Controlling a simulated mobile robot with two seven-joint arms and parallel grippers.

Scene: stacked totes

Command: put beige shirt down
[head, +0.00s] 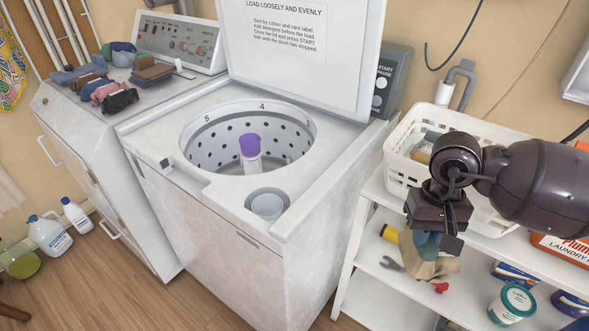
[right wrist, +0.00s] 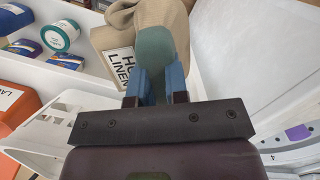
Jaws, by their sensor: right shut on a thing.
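My right gripper (head: 437,228) points down in front of the white shelf. Beige cloth (head: 432,268) shows just below the jaws in the head view. In the right wrist view a larger beige cloth item (right wrist: 118,32) with a white label lies beyond the jaws. I cannot tell whether any beige belongs to the held garment. My left gripper is not in view.
A white basket (head: 395,162) holding some cloth stands on the shelf top, close to my right arm. The top-loading washer (head: 300,205) is open, its drum visibly free of clothes. Folded clothes (head: 110,88) lie on the machine at left. A teal-lidded tub (head: 515,298) stands low on the shelf.

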